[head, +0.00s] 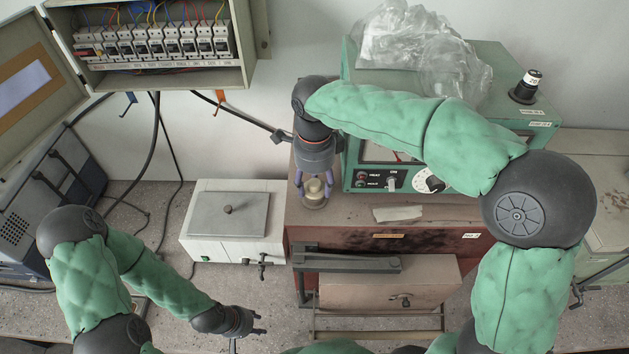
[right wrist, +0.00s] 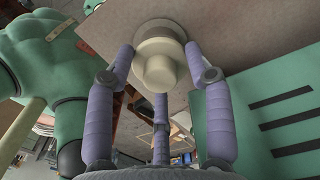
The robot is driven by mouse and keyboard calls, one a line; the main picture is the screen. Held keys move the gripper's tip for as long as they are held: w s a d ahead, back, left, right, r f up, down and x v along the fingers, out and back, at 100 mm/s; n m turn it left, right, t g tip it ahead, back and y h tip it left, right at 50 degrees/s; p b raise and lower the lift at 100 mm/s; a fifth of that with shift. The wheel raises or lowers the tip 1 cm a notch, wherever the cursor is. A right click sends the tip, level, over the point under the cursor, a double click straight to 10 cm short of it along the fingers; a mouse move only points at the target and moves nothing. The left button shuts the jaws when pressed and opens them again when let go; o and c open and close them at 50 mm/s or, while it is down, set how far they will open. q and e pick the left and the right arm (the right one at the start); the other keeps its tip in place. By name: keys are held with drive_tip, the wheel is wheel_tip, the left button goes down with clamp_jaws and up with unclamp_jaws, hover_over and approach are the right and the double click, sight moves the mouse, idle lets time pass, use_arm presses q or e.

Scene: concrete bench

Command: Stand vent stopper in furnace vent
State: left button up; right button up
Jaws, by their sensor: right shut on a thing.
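The cream vent stopper (head: 314,186) is between the purple fingers of my right gripper (head: 315,182), which is shut on it. In the right wrist view the stopper (right wrist: 158,68) shows its round knob and wider collar between the fingers. The furnace vent (head: 313,204) is a pale round ring on top of the brown furnace (head: 440,214), near its left edge. In the right wrist view the vent (right wrist: 160,27) lies right behind the stopper, partly hidden; I cannot tell whether they touch. My left gripper (head: 256,323) is open and empty, low over the bench.
A green control box (head: 360,178) with a plastic bag (head: 410,40) on it stands on the furnace, close right of my right gripper. A white lidded box (head: 200,249) stands left of the furnace. An open fuse cabinet (head: 160,75) hangs at the upper left.

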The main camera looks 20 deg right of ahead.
sight(315, 182)
drive_tip(key=shift+f+b, duration=0.4)
drive_tip(key=shift+f, duration=0.15)
idle(0.4)
drive_tip(key=o, duration=1.2)
drive_tip(key=shift+c, duration=0.2)
wheel_tip(315, 182, up, 12)
